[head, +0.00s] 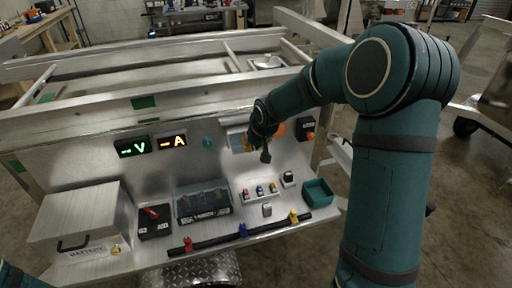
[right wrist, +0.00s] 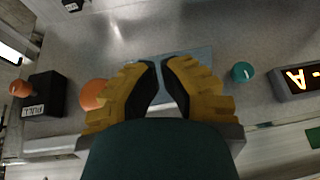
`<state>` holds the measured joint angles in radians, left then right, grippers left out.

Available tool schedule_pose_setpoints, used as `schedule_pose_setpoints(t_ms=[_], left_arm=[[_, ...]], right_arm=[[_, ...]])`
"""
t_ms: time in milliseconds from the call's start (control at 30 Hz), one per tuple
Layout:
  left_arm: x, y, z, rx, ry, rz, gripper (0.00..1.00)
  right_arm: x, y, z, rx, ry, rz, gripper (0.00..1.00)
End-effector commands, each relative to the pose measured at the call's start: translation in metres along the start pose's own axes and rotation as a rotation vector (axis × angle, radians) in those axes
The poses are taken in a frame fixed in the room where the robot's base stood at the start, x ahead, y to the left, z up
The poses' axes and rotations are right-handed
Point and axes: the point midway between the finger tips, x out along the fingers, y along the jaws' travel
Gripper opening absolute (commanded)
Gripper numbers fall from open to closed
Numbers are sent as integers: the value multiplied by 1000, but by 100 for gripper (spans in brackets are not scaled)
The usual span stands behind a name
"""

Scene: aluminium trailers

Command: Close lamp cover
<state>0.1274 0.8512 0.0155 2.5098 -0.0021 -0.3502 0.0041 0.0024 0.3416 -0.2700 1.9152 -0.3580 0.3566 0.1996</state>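The lamp cover seems to be the pale blue-grey plate in a silver frame (head: 235,138) on the upright panel. Its edge also shows behind my fingers in the right wrist view (right wrist: 201,56). My right gripper (head: 250,143) is in front of this plate and hides part of it; I cannot tell whether they touch. In the right wrist view the yellow fingers with black pads (right wrist: 159,68) are nearly together, with a thin gap and nothing seen held. An orange round part (right wrist: 93,94) is beside the fingers. My left gripper is out of view.
A teal knob (head: 208,142) and the V (head: 132,148) and A (head: 172,141) displays are left of the plate. A black box with an orange knob (head: 306,128) is to the right. Below are a clear-sided box (head: 202,202), small parts and a green bin (head: 318,192).

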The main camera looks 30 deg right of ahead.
Motion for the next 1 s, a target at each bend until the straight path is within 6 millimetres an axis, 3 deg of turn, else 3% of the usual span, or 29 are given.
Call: schedule_pose_setpoints(t_ms=[400,1000], left_arm=[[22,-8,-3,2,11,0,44],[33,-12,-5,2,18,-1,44]], right_arm=[[31,3,7,0,1,0,0],[59,5,2,-1,1,0,0]])
